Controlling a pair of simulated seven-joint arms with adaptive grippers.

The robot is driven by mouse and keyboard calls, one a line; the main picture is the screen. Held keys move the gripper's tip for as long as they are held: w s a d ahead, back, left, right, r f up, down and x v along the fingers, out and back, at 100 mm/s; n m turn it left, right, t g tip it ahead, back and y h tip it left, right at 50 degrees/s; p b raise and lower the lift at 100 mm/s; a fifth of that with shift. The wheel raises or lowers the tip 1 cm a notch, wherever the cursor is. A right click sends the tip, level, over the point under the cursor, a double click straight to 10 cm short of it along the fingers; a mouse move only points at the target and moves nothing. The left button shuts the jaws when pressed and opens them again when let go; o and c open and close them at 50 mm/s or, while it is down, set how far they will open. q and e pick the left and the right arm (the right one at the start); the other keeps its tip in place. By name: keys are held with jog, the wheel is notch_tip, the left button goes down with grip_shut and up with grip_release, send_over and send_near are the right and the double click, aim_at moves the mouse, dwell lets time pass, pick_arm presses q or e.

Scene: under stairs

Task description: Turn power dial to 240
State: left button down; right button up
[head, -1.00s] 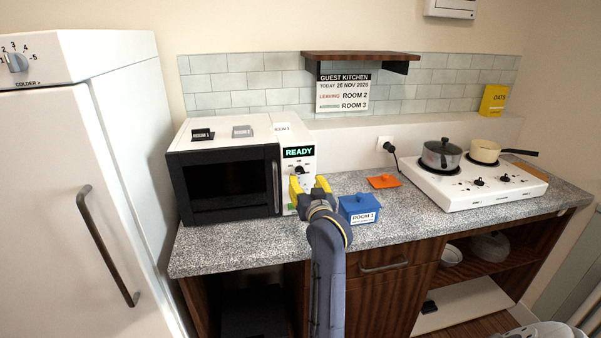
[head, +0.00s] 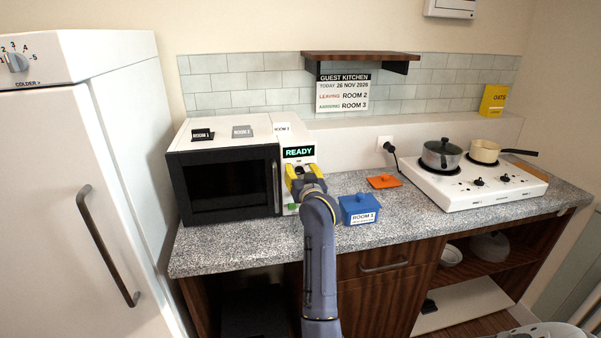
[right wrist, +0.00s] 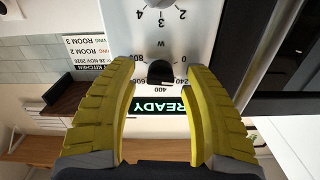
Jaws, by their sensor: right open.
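The microwave (head: 223,188) stands on the counter with its control panel at its right side and a lit READY display (head: 298,152). The power dial (right wrist: 160,73) is a black knob below the display, seen upside down in the right wrist view, with printed marks including 0, 240, 400 and 600 around it. Which mark it points to I cannot tell. My right gripper (head: 305,174) is open in front of the panel, its yellow fingers on either side of the dial in the right wrist view (right wrist: 160,68). Contact is unclear. In the head view the gripper hides the dial. My left gripper is out of view.
A blue ROOM 1 box (head: 360,209) sits right of my right arm, with an orange item (head: 384,181) behind it. A white hob (head: 477,185) with a pot (head: 441,154) and a pan (head: 484,151) is farther right. The fridge (head: 70,190) stands at left.

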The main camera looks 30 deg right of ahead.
jog(key=shift+c, duration=0.6)
grip_shut()
jog(key=shift+r, duration=0.1)
